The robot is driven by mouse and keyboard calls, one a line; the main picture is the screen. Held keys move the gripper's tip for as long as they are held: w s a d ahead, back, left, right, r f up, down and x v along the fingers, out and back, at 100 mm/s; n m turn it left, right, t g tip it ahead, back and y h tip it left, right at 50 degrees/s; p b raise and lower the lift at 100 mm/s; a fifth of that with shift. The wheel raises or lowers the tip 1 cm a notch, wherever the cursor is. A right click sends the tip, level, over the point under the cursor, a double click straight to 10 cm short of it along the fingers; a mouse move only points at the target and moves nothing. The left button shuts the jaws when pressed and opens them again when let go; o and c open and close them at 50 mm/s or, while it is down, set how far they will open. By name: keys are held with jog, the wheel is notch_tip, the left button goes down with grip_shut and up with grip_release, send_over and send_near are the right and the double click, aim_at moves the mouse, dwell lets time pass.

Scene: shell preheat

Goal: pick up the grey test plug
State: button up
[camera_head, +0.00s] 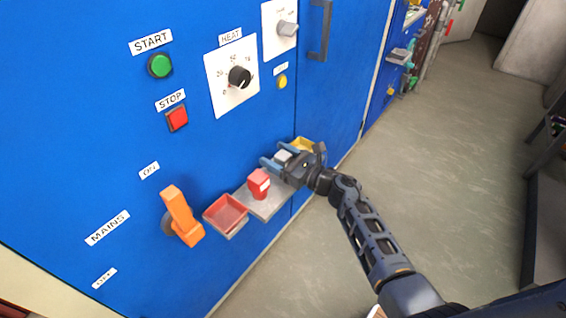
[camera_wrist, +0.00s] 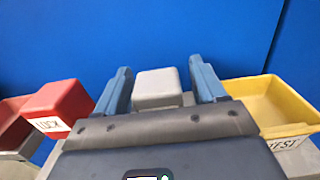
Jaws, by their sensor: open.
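The grey test plug (camera_wrist: 158,88) is a light grey block. In the wrist view it stands between the two blue fingers of my gripper (camera_wrist: 160,86), with a gap showing on each side. In the head view the plug (camera_head: 283,156) shows as a small pale block between the fingers of my gripper (camera_head: 276,162), at the right part of the grey shelf (camera_head: 267,203). My gripper is open around the plug. The plug's lower part is hidden behind my gripper body in the wrist view.
A red block labelled LOCK (camera_wrist: 62,105) stands left of the plug. A red tray (camera_head: 226,214) is further left and a yellow tray (camera_wrist: 272,104) is to the right. The blue panel (camera_head: 110,110) rises behind, with an orange MAINS handle (camera_head: 182,215). Floor at right is open.

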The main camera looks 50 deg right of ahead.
jog(key=c, duration=1.1)
jog(key=shift+r, duration=0.15)
